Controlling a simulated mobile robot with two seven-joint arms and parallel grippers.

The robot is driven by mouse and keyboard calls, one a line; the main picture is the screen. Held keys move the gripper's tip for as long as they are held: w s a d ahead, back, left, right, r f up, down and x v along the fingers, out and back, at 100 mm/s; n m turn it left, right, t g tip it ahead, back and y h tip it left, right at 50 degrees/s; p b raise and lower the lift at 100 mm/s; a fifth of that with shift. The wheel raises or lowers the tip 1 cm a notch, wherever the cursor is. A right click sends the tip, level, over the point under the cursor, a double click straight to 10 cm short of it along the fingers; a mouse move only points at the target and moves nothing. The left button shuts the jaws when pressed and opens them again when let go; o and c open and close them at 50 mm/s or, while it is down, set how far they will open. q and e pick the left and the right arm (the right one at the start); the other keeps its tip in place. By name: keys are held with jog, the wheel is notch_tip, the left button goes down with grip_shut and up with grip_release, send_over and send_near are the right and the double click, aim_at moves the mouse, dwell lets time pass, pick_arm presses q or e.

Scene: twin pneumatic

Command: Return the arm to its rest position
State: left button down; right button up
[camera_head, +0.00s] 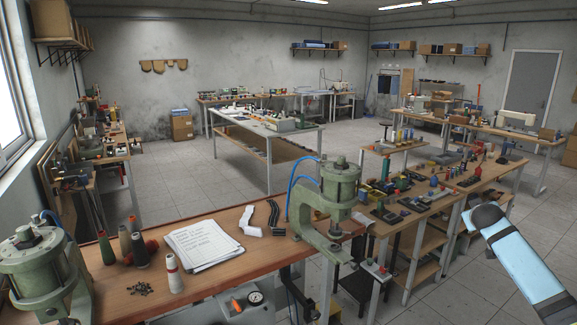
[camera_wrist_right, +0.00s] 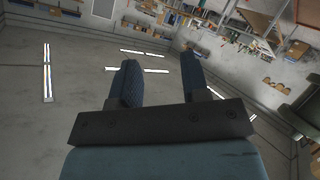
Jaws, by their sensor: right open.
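My right gripper (camera_wrist_right: 159,60) shows in the right wrist view. Its two dark, ridged fingers stand wide apart with nothing between them, so it is open and empty. Behind the fingers, that view shows the room steeply tilted, with ceiling light strips and shelves, and no object close to the fingertips. In the head view, a light blue link of my right arm (camera_head: 526,266) with a dark rounded end comes in from the lower right, over the floor. The right gripper itself cannot be made out there. My left gripper is in neither view.
A side table (camera_head: 440,190) with small parts stands near my right arm. Open floor (camera_head: 520,215) lies around the arm.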

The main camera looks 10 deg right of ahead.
jog(key=w+a+r+n+t+y, duration=0.3)
jog(key=w+a+r+n+t, duration=0.15)
jog(key=r+t, duration=0.25)
jog(key=s+a+f+n+g+y, duration=0.15)
jog(key=s+a+f, duration=0.25)
jog(key=a+f, duration=0.5)
jog(key=s+a+f+y, duration=0.2)
jog(key=s+a+f, duration=0.35)
jog(key=f, duration=0.45)
jog(key=s+a+f+n+g+y, duration=0.15)
jog(key=s+a+f, duration=0.25)
jog(key=a+f, duration=0.5)
jog(key=s+a+f+m+g+y, duration=0.1)
jog(key=s+a+f, duration=0.3)
jog(key=s+a, duration=0.3)
jog(key=s+a+f+m+g+y, duration=0.1)
jog(key=s+a+f, duration=0.3)
jog(key=s, duration=1)
jog(key=s+a+f+m+g+y, duration=0.1)
jog(key=s+a+f, duration=0.3)
jog(key=s+a, duration=0.6)
jog(key=shift+s+f+m, duration=0.3)
jog(key=shift+f+m, duration=0.05)
jog(key=shift+f, duration=0.05)
